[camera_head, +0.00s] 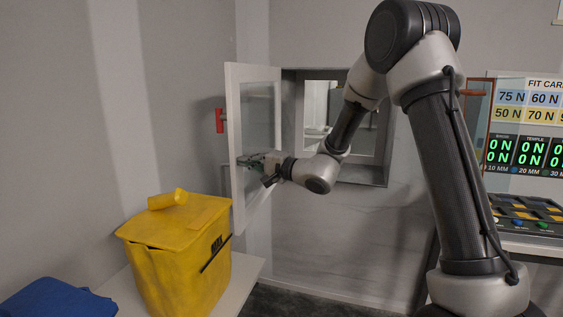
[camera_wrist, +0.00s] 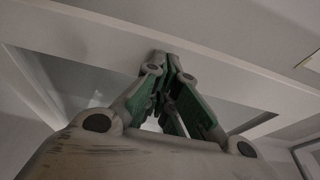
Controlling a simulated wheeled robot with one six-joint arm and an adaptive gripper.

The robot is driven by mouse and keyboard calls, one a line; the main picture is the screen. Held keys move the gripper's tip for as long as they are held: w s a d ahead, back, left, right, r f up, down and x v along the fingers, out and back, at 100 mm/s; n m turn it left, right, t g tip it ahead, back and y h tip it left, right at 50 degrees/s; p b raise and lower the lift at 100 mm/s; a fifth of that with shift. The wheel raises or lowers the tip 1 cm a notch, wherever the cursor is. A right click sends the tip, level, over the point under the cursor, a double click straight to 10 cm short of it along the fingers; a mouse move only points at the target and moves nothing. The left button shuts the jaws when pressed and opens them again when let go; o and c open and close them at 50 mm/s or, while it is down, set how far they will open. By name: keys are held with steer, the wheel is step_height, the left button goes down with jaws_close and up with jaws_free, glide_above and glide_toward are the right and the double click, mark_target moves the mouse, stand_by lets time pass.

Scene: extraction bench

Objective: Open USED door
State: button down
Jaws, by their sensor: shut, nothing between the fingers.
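A white-framed glazed door (camera_head: 237,110) stands swung open to the left of a wall hatch (camera_head: 384,150). A red handle (camera_head: 219,121) is on the door's far left side. My gripper (camera_head: 245,160) is at the inner face of the door, at about mid height. In the wrist view my gripper (camera_wrist: 163,62) has its green fingers brought together with nothing between them, and their tips are at the pale door frame (camera_wrist: 120,38). I cannot tell whether they touch it. No label reading USED is legible.
A yellow bin (camera_head: 185,262) with a yellow object (camera_head: 167,199) on its lid stands on a white shelf (camera_head: 247,268) below the door. Blue cloth (camera_head: 55,300) lies at lower left. A panel of displays (camera_head: 525,150) and a bench (camera_head: 540,246) are at right.

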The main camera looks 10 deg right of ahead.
steer(key=w+a, duration=0.2)
steer(key=a, duration=0.4)
steer(key=shift+w, duration=0.35)
